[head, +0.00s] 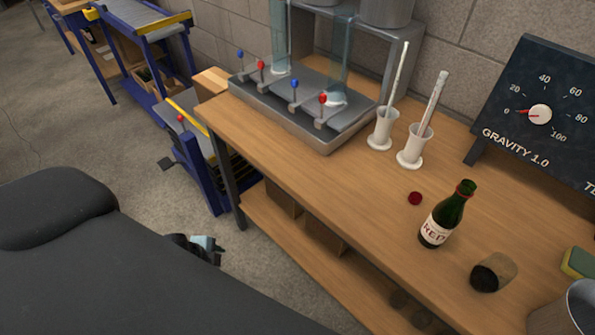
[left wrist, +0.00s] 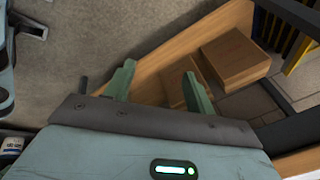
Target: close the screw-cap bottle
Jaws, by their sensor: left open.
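A green glass bottle (head: 447,215) with a white label reading "RED" and a dark red neck stands upright on the wooden bench (head: 290,160). A small dark red cap (head: 415,198) lies on the bench to the left of the bottle, apart from it. My left gripper (head: 205,245) is low beside the bench's front edge, far from the bottle and mostly hidden behind my own body. In the left wrist view its two green fingers (left wrist: 158,82) are spread with nothing between them. My right gripper is not in view.
A dark-ended cork-coloured cylinder (head: 492,272) lies right of the bottle, near a metal container (head: 570,312) and sponge (head: 580,263). Two white cylinders (head: 383,130) (head: 414,147) and a filler with levers (head: 305,105) stand behind. Boxes (left wrist: 235,62) sit on the lower shelf.

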